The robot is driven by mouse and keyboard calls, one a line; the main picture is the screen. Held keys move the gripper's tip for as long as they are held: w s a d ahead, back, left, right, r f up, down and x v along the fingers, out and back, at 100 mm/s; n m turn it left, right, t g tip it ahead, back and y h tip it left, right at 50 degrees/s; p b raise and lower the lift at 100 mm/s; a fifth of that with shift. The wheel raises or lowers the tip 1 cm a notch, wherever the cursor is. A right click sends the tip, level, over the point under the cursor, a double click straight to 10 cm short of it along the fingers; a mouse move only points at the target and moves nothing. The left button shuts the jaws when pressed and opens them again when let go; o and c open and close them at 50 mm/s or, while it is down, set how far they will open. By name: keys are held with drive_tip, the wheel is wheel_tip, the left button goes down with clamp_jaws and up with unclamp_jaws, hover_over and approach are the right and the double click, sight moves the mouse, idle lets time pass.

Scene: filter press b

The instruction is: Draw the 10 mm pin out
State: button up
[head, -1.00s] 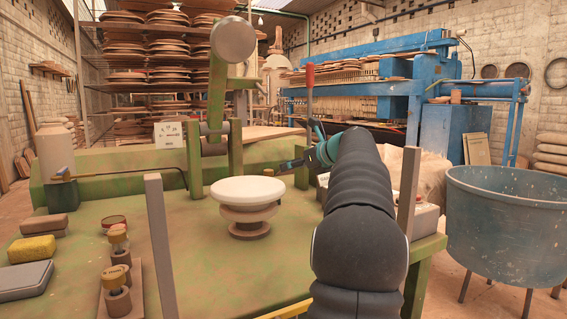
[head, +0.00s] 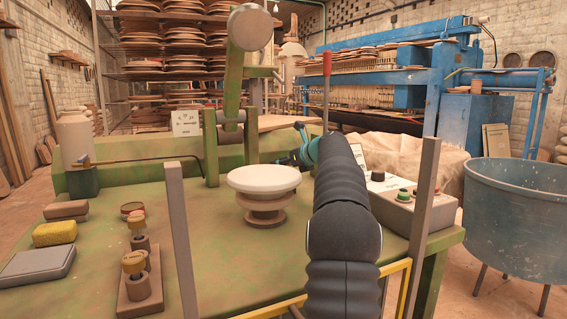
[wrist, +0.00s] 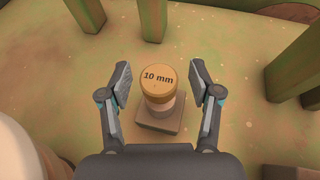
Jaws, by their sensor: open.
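The 10 mm pin (wrist: 156,88) has a round brass head marked "10 mm". In the wrist view it stands upright in a small square brown block (wrist: 160,115). My gripper (wrist: 159,78) is open, with one finger on each side of the pin head and a visible gap on both sides. The fingers do not appear to touch it. In the head view my gripper (head: 295,158) is beyond the white disc, partly hidden by my dark arm, and I cannot make out the pin there.
A white disc (head: 264,178) on a round stand is close to my arm. Green posts (wrist: 140,18) rise near the pin in the wrist view. Two brass-topped pins (head: 134,262) stand on a block at front left. Grey uprights (head: 424,215) flank the front. A button box (head: 412,208) stands right.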

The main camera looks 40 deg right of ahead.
clamp_jaws()
drive_tip(key=shift+s+r+p, duration=0.1)
drive_tip(key=shift+r+p, duration=0.8)
drive_tip(key=shift+r, duration=1.85)
drive_tip(key=shift+r, duration=0.1)
drive_tip(key=shift+r, duration=0.95)
